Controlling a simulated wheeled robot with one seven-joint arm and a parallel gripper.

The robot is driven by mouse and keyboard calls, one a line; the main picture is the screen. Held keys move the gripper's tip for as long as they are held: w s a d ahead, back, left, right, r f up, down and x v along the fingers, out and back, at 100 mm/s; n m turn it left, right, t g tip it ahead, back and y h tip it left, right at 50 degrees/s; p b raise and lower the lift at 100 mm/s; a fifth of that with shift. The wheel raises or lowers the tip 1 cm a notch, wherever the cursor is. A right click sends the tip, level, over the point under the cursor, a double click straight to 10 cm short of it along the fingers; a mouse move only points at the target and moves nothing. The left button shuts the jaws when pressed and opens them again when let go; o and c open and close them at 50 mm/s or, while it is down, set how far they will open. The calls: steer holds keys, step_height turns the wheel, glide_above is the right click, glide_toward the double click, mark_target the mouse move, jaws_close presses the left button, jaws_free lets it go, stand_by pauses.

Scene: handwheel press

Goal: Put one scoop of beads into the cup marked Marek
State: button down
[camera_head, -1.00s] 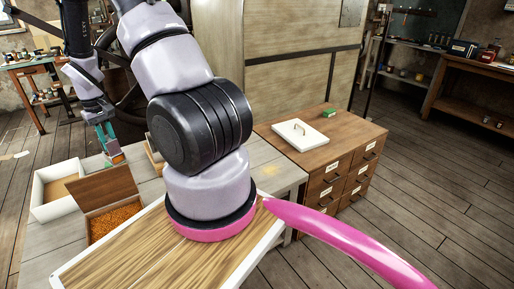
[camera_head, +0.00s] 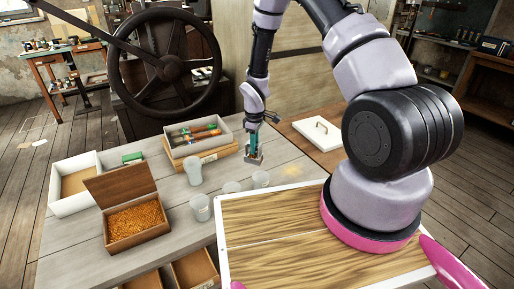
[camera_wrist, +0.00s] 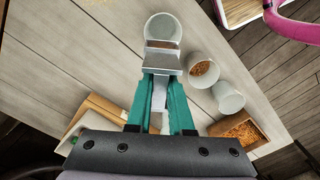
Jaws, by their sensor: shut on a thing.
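My gripper (camera_head: 253,150) is shut on a metal scoop (camera_head: 254,160), just above and behind a translucent cup (camera_head: 261,180) at the right of a small group of cups. In the wrist view, the scoop (camera_wrist: 163,60) overlaps the near rim of that cup (camera_wrist: 163,28), whose visible inside looks pale. I cannot tell whether the scoop holds beads. The middle cup (camera_head: 231,188) has orange beads inside in the wrist view (camera_wrist: 202,72). Another cup (camera_head: 200,208) stands front left, and a taller one (camera_head: 193,171) behind. Name marks are unreadable. Orange beads (camera_head: 136,219) fill an open wooden box (camera_head: 121,184).
A tool tray (camera_head: 203,150) stands behind the cups, below a large handwheel (camera_head: 170,65). A white open box (camera_head: 75,185) and a green block (camera_head: 132,157) are at left.

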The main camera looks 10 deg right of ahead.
mark_target(260, 154)
steer(key=shift+s+a+f, duration=0.1)
steer(key=shift+a+f, duration=0.05)
steer(key=shift+f, duration=0.2)
steer(key=shift+s+d+f+t+y, duration=0.2)
steer(key=shift+d+f+t+y, duration=0.1)
steer(key=shift+f+y, duration=0.25)
steer(key=shift+s+d+f+t+y, duration=0.2)
steer(key=shift+d+f+y, duration=0.1)
steer(key=shift+f, duration=0.3)
steer(key=shift+s+d+f+t+y, duration=0.2)
steer(key=shift+d+f+y, duration=0.1)
steer(key=shift+f+y, duration=0.25)
steer(key=shift+s+d+f+t+y, duration=0.2)
steer(key=shift+s+d+t+y, duration=0.25)
steer(key=shift+d+t+y, duration=0.4)
steer(key=shift+s+d+f+t+y, duration=0.2)
steer(key=shift+s+d+t+y, duration=0.3)
steer(key=shift+y, duration=0.65)
steer(key=shift+w, duration=0.1)
